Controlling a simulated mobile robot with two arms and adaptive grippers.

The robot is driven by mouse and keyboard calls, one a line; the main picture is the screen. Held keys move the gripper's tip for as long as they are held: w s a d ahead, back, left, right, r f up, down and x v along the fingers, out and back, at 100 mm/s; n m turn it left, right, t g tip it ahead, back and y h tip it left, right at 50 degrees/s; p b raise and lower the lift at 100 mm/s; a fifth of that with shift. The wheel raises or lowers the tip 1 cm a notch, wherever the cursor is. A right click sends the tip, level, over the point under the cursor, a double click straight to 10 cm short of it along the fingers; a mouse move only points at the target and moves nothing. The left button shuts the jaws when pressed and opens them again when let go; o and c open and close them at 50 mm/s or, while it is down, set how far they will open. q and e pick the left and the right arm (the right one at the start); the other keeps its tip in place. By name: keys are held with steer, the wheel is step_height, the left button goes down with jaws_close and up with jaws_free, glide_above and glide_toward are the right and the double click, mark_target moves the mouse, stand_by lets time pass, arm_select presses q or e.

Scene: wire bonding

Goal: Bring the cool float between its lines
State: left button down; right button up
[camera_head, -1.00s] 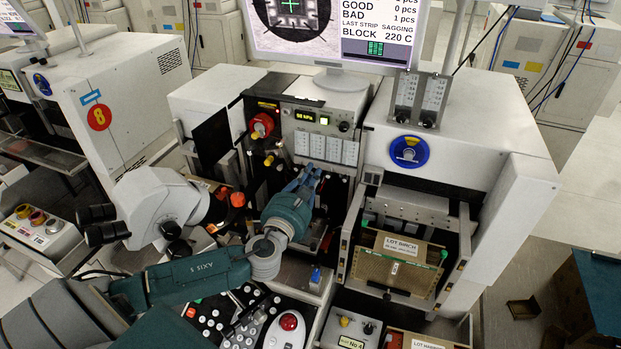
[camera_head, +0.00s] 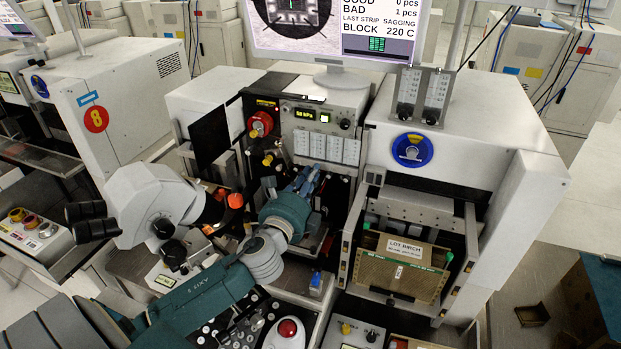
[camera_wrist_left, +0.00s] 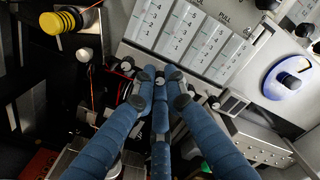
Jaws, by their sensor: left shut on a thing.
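Two clear flow tubes with printed scales, the left one (camera_head: 410,88) and the right one (camera_head: 438,90), stand side by side above the right-hand housing in the head view. Each has a black knob below it. Their floats, lines and names are too small to read, so I cannot tell which is the cool one. My left gripper (camera_head: 308,180) is at the machine's middle, below and left of the tubes and well apart from them. In the left wrist view its blue fingers (camera_wrist_left: 161,82) are closed together on a small part, mostly hidden, which I cannot identify.
A carrier box marked LOT BIRCH (camera_head: 402,277) stands at right. A monitor (camera_head: 330,35) is behind.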

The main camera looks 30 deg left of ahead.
arm_select(q)
steer(key=n, duration=0.2)
steer(key=shift+f+n, duration=0.15)
steer(key=shift+n, duration=0.25)
steer(key=shift+n+b, duration=0.3)
steer(key=shift+n, duration=1.5)
steer(key=c, duration=2.1)
jaws_free()
steer(key=shift+s, duration=0.1)
steer(key=v, duration=1.2)
